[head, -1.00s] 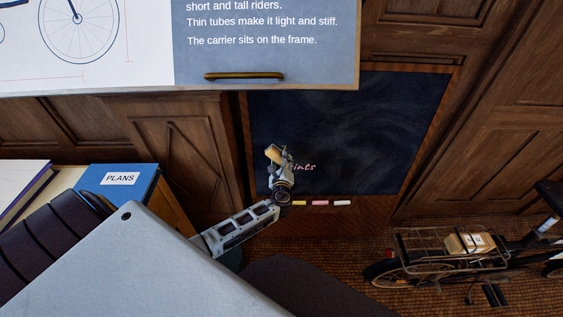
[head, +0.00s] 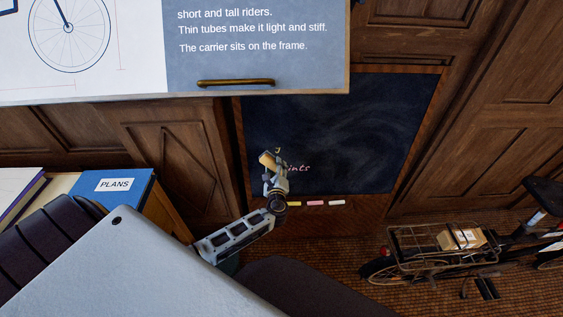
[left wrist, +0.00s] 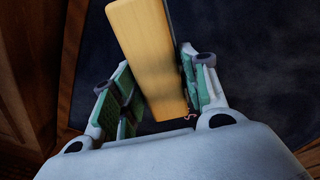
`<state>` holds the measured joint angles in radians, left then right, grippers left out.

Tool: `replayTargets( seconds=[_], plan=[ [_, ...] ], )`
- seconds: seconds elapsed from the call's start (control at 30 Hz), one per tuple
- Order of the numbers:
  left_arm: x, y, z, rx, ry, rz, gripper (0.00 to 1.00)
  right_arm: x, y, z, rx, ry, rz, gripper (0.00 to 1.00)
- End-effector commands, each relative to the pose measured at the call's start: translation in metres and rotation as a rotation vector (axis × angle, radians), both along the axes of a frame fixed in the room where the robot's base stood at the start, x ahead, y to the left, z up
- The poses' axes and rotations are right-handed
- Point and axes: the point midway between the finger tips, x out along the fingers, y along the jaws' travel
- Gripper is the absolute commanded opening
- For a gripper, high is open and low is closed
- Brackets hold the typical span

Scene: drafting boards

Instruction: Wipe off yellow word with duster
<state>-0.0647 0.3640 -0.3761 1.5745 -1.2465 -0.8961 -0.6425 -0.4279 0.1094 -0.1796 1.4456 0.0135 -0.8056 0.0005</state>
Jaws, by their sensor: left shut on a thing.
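My left gripper (head: 272,174) is shut on the duster (head: 268,160), a yellowish wooden block held up in front of the blackboard (head: 350,120). In the left wrist view the duster (left wrist: 150,50) sits between the green-padded fingers of the gripper (left wrist: 160,100), with the dark board behind it. A small piece of yellow writing (head: 278,150) shows just above the duster; the rest of it is hidden or absent, I cannot tell which. Pink writing ending in "ints" (head: 297,168) shows right of the gripper, its start hidden. My right gripper is not in view.
Yellow (head: 294,204), pink (head: 315,203) and white (head: 337,202) chalks lie below the board. A bicycle (head: 450,255) with a parcel stands at the right. A blue PLANS binder (head: 115,187) lies at left. A large drawing panel (head: 255,50) overhangs the top.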

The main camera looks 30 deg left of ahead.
Motion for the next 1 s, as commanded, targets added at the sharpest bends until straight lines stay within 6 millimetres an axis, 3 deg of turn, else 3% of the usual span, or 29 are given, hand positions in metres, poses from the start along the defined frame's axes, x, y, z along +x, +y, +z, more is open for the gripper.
replayTargets(
  seconds=[0.47, 1.0],
  plan=[
    [0.008, 0.005, -0.003, 0.000, -0.002, 0.000, 0.25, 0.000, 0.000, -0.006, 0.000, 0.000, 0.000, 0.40],
    [0.039, 0.024, -0.016, 0.001, -0.001, 0.000, 0.25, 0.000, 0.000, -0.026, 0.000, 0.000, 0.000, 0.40]
  ],
)
